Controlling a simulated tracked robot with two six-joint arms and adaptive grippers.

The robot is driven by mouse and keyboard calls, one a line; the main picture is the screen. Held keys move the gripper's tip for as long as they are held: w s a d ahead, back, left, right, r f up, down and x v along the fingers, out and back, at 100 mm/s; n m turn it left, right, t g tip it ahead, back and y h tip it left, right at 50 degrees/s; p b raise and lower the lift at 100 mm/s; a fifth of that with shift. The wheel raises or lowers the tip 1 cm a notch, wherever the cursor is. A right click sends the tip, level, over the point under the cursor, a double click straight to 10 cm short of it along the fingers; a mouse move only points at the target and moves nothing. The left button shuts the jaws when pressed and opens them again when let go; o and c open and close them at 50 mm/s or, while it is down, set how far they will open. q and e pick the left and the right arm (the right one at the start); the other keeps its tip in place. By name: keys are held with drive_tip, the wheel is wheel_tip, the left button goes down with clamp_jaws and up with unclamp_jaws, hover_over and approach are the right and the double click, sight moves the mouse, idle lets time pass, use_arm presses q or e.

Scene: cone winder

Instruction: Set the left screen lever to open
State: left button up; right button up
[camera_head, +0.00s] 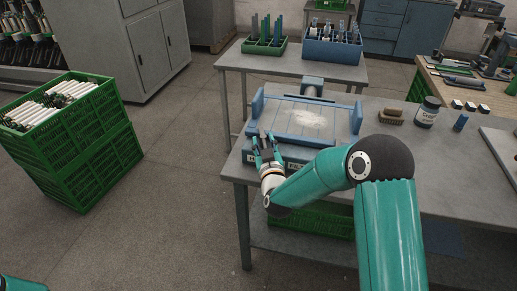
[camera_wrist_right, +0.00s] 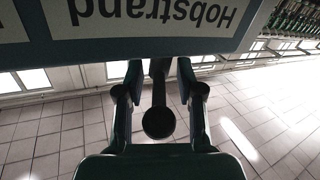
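A blue screen unit (camera_head: 291,132) with a pale powdery patch on its surface sits on the grey table. My right gripper (camera_head: 264,146) is at the unit's front left corner, beside its label strip. In the right wrist view a dark lever with a round knob (camera_wrist_right: 158,123) extends below the panel lettered "Hobstrand" (camera_wrist_right: 155,12), which appears upside down. The two fingers of my right gripper (camera_wrist_right: 158,80) are apart, one on each side of the lever, with gaps visible. In the head view the lever cannot be made out. My left gripper is out of view.
A second table (camera_head: 290,63) behind carries a green tray and a blue crate. Stacked green crates (camera_head: 95,165) stand on the floor at left. The floor between is clear.

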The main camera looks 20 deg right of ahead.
drive_tip(key=v, duration=1.2)
